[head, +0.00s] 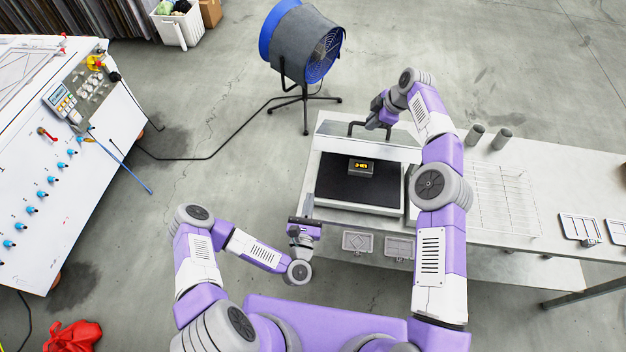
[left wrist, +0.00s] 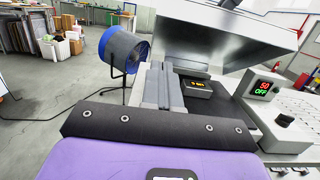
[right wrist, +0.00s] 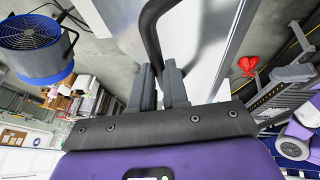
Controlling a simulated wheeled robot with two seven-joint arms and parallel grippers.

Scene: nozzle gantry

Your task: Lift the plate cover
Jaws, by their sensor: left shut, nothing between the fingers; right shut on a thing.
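The plate cover (head: 365,143) is a pale hinged panel at the far side of the plate station. In the left wrist view the cover (left wrist: 225,38) stands raised and tilted above the dark plate (head: 345,188). My right gripper (head: 374,121) is shut on the cover's black bar handle (head: 354,128); the right wrist view shows the handle (right wrist: 150,35) running down between the fingers (right wrist: 160,82). My left gripper (head: 304,222) is shut and empty at the station's near left corner. Its fingers (left wrist: 163,82) also show in the left wrist view.
A small box with a yellow display (head: 361,167) sits on the dark plate. A controller with red and green digits (left wrist: 262,88) is beside it. Two grey cylinders (head: 475,134) and a wire rack (head: 505,200) occupy the bench right. A blue fan (head: 303,45) stands behind.

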